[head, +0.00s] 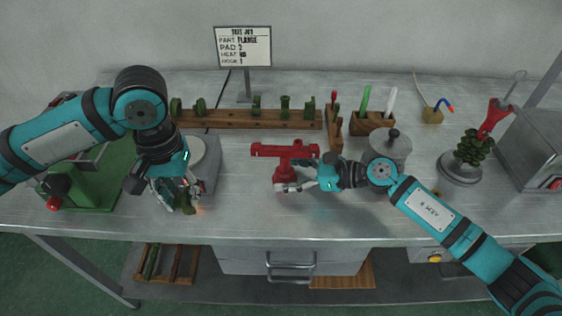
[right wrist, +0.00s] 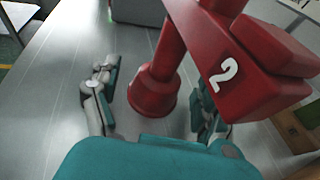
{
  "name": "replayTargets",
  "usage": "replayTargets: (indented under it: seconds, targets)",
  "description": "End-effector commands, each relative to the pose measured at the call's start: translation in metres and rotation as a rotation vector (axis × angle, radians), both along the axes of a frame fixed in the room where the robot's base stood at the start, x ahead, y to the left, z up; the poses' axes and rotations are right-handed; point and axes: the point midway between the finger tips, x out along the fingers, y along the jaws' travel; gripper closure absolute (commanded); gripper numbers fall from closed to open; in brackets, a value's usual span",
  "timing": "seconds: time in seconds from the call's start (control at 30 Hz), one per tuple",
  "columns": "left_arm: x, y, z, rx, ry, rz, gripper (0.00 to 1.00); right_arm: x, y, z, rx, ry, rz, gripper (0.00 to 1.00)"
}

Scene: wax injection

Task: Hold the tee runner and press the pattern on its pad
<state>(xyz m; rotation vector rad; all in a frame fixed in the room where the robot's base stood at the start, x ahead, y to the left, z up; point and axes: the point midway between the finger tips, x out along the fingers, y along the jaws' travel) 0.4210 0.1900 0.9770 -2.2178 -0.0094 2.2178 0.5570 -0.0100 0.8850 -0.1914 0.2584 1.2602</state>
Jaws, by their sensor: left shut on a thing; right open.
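The red tee runner (head: 284,158) stands upright mid-table, a post on a round base with a crossbar on top. In the right wrist view the tee runner (right wrist: 152,92) shows a white "2" on its bar. My right gripper (head: 282,187) is open at the runner's post; in the right wrist view its fingers (right wrist: 152,100) lie either side of the post, with a gap at the left finger. My left gripper (head: 182,198) is shut on a small dark green pattern (head: 187,209) near the table's front edge, and partly hides it. An orange glint shows beside it.
A wooden rack (head: 230,119) with green patterns stands at the back. A sign (head: 243,47) reads flange, pad 2, hook 1. A grey pot (head: 388,146) stands right of the runner, and a red-topped green tree (head: 470,150) further right. The front middle is clear.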

Motion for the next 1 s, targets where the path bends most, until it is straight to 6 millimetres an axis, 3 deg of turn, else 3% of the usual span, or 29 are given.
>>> replayTargets:
  seconds: [0.23, 0.57, 0.87, 1.0]
  targets:
    - [0.0, 0.0, 0.0, 0.0, 0.0, 0.0, 0.97, 0.0, 0.0, 0.0, 0.0, 0.0, 0.0, 0.24]
    - [0.0, 0.0, 0.0, 0.0, 0.0, 0.0, 0.97, 0.0, 0.0, 0.0, 0.0, 0.001, 0.001, 0.68]
    - [0.001, -0.001, 0.0, -0.001, -0.001, -0.008, 0.97, 0.0, 0.0, 0.0, 0.0, 0.001, 0.001, 0.68]
    - [0.013, -0.011, 0.004, -0.008, -0.003, -0.099, 0.97, 0.0, 0.0, 0.0, 0.0, 0.001, 0.001, 0.68]
